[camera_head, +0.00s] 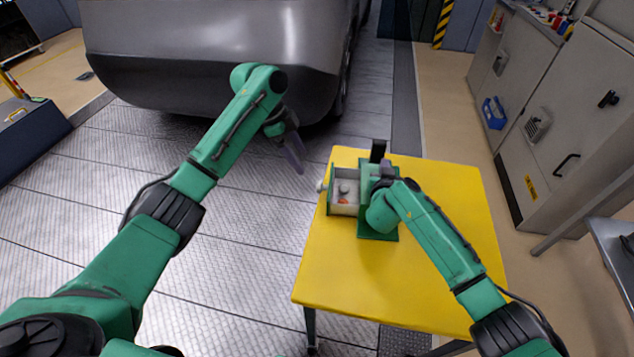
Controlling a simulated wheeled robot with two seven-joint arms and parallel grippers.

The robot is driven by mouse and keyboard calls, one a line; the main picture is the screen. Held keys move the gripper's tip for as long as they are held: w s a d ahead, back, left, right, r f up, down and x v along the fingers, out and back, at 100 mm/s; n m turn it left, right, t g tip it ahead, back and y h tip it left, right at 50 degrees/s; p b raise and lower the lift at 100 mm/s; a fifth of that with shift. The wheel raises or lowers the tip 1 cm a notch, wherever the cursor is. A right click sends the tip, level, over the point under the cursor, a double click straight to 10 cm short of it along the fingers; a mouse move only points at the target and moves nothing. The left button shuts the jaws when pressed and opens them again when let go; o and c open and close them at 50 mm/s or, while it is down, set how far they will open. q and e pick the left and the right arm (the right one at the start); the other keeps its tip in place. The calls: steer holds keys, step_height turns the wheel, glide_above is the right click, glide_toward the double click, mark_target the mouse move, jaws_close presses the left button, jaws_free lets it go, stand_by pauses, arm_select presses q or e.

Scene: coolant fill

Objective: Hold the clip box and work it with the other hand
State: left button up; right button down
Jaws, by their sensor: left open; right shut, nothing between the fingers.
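The clip box (375,226) is a green box on the yellow table (440,290). Its drawer (345,208) stands pulled out to the left, with a pale knob (321,186) on its front. Small pale and orange pieces show inside the drawer. My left gripper (298,168) is open and empty, in the air left of the box, above and left of the knob in the picture. My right gripper (386,170) is shut with nothing in it, at the box's top. My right wrist hides part of the box, and I cannot tell whether the fingers touch it.
A grey car (215,45) stands beyond the table. Grey cabinets (570,110) and a side bench (610,240) are at the right. A black upright piece (378,150) stands at the box's far side. The table's front part is clear.

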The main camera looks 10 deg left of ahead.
mark_target(319, 186)
arm_select(q)
steer(key=shift+m, duration=0.3)
steer(key=x, duration=1)
steer(key=shift+s+d+f, duration=0.25)
steer(key=shift+d, duration=0.1)
jaws_close()
steer(key=shift+d, duration=0.1)
steer(key=shift+s, duration=0.1)
stand_by(0.3)
